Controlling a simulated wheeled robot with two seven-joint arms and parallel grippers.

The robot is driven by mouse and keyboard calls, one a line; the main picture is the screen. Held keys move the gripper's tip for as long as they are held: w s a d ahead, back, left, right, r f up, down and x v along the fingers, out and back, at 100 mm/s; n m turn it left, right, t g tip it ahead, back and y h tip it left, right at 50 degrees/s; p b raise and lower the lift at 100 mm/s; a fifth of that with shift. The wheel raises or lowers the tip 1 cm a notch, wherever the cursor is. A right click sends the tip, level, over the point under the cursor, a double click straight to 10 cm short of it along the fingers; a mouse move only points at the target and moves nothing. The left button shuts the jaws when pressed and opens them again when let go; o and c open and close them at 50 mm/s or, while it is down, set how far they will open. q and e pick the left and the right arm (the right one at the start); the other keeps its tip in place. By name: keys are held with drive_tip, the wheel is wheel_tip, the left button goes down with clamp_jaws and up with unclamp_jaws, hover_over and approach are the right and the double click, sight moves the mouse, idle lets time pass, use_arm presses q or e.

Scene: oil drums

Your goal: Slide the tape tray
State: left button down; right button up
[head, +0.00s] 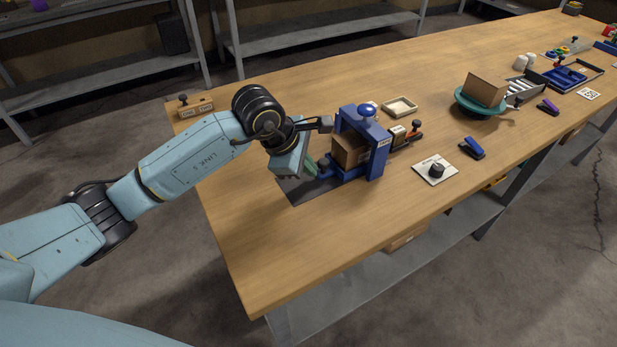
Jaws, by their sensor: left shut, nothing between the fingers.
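A blue frame fixture (376,157) with a round blue knob on top stands on the wooden workbench, with a brown cardboard box (350,150) inside it. My left gripper (316,170) is at the left side of this fixture, shut and holding nothing. The hand partly covers the fixture's left end, and I cannot tell whether the fingers touch it. I cannot make out for certain which part is the tape tray. A small cream tray (400,106) lies behind the fixture. My right gripper is out of view.
A white plate with a black knob (436,170) and a blue stapler-like thing (472,148) lie right of the fixture. A teal round dish (481,105) holds a cardboard box farther right. A small block with a knob (195,108) sits at the left edge. The bench's near left is clear.

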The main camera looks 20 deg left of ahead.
use_arm(q)
drive_tip(key=shift+w+d+f+b, duration=0.25)
drive_tip(key=shift+w+b, duration=0.15)
drive_tip(key=shift+w, duration=0.15)
drive_tip(key=shift+a, duration=0.15)
drive_tip(key=shift+s+a+f, duration=0.15)
drive_tip(key=shift+s+a, duration=0.05)
drive_tip(key=shift+s, duration=0.1)
drive_tip(key=shift+s+a, duration=0.4)
drive_tip(key=shift+s, duration=0.1)
